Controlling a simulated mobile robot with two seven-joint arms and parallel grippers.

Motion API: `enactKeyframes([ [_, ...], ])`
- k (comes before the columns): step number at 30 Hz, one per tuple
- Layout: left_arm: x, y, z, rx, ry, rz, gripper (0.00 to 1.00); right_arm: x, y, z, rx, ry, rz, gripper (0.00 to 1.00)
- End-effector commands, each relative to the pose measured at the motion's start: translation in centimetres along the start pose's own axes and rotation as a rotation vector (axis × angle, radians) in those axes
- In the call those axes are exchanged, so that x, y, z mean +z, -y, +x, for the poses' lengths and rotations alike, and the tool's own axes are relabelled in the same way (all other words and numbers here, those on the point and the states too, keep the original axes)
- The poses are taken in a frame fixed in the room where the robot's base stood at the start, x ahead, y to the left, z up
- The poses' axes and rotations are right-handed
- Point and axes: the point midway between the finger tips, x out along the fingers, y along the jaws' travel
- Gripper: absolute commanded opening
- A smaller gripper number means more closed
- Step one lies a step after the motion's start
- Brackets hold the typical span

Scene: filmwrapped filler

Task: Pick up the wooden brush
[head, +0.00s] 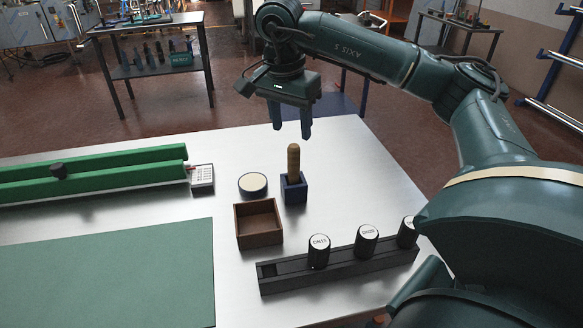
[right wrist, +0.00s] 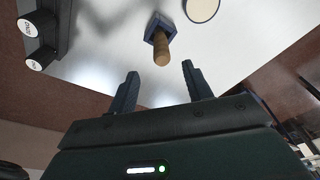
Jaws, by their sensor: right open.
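The wooden brush (head: 293,160) stands upright in a small dark blue holder (head: 294,190) on the table; only its brown handle shows, and its lower end is hidden in the holder. The handle also shows in the right wrist view (right wrist: 162,50), with its end pointing toward the gripper and lying between the line of the two fingers. My right gripper (head: 291,134) is open and empty, above and a little behind the brush, fingers pointing down, not touching it. My left gripper is not in view.
A black rack (head: 340,269) with several white-topped cylinders is in front. Green rails (head: 110,170) and a green mat (head: 110,275) lie left. The table right of the holder is clear.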

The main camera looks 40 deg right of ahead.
Motion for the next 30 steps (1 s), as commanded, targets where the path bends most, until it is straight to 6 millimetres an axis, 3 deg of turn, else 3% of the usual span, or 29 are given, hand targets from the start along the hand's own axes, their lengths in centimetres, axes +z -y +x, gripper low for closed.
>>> enactKeyframes([
  [3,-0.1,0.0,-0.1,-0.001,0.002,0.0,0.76,0.0,-0.1,2.1,0.003,0.002,0.0,0.5],
  [11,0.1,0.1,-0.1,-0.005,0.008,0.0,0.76,0.0,0.0,4.1,-0.001,0.002,0.0,0.5],
  [21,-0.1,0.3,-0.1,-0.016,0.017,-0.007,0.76,-0.4,0.1,8.6,0.0,0.004,0.001,0.5],
  [30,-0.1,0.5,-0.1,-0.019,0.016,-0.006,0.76,-0.4,0.1,9.0,-0.003,0.004,0.001,0.48],
])
